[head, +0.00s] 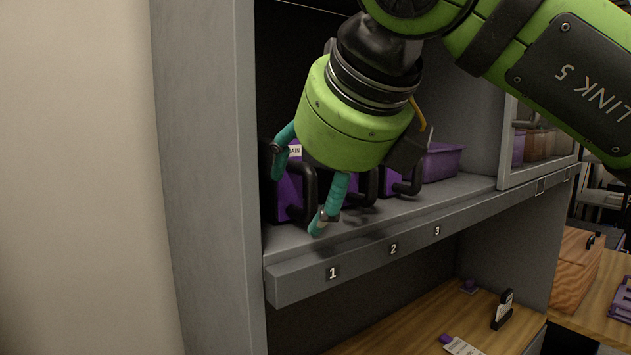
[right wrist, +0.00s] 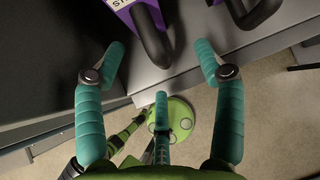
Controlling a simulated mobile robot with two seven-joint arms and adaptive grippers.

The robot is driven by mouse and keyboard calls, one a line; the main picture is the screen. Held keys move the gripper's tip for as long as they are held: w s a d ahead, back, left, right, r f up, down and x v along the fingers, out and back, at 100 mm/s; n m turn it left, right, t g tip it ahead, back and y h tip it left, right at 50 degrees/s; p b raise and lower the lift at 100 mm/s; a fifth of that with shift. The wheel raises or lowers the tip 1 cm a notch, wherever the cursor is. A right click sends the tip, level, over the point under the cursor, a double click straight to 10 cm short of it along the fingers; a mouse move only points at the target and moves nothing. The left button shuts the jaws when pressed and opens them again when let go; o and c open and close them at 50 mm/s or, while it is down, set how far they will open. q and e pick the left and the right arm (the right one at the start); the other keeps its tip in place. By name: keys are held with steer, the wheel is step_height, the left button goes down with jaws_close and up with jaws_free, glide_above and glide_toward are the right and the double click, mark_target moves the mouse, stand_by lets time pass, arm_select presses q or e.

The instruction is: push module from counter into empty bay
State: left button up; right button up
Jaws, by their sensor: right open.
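My right gripper (head: 299,196), green with teal fingers, is open in front of the shelf above the number 1 plate. A purple module (head: 290,192) with a black handle and a white label stands on the shelf behind its fingers, partly hidden by them. In the right wrist view, the open right gripper (right wrist: 160,52) has this module's black handle (right wrist: 150,40) ahead of its fingertips; contact cannot be told. More purple modules with black handles, such as one near number 3 (head: 398,181), stand to the right, partly hidden. No empty bay can be made out. My left gripper is not in view.
The grey shelf edge (head: 360,262) carries number plates 1, 2 and 3. A purple bin (head: 442,161) stands farther right on the shelf. The wooden counter (head: 420,318) below holds a black card holder (head: 502,311) and small purple items. A grey upright panel (head: 212,180) bounds the left.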

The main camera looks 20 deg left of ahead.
steer(key=shift+a, duration=0.1)
steer(key=shift+r, duration=0.15)
steer(key=shift+v, duration=2.4)
steer(key=v, duration=1.2)
